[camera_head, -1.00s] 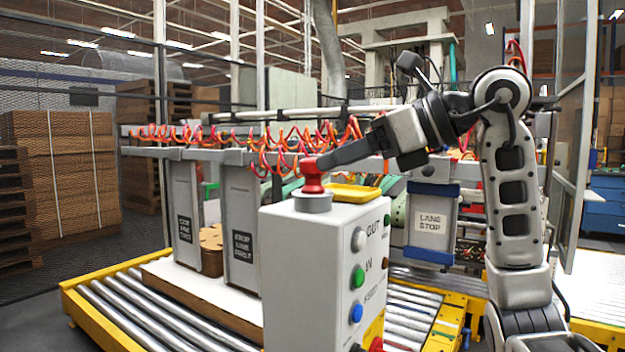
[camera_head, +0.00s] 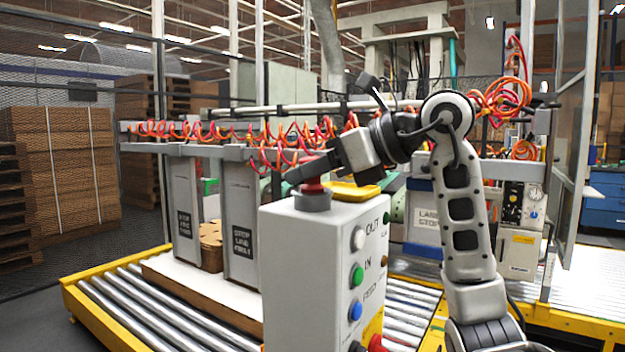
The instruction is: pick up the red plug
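The red plug (camera_head: 313,187) sits upright in a round grey base on top of the light grey control box (camera_head: 300,250). Its upper part is hidden behind my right gripper. My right gripper (camera_head: 298,174) reaches in from the right, its dark fingers pointing left and slightly down at the plug's top. The fingers show side-on, so I cannot tell whether they are apart, or whether they touch the plug. My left gripper is not in view.
A yellow tray (camera_head: 354,190) lies right behind the plug on the box. The box front has white, green and blue buttons and a red knob (camera_head: 377,343). A roller conveyor (camera_head: 130,305) with a white-topped stack (camera_head: 200,287) stands to the left. Coiled orange hoses hang behind.

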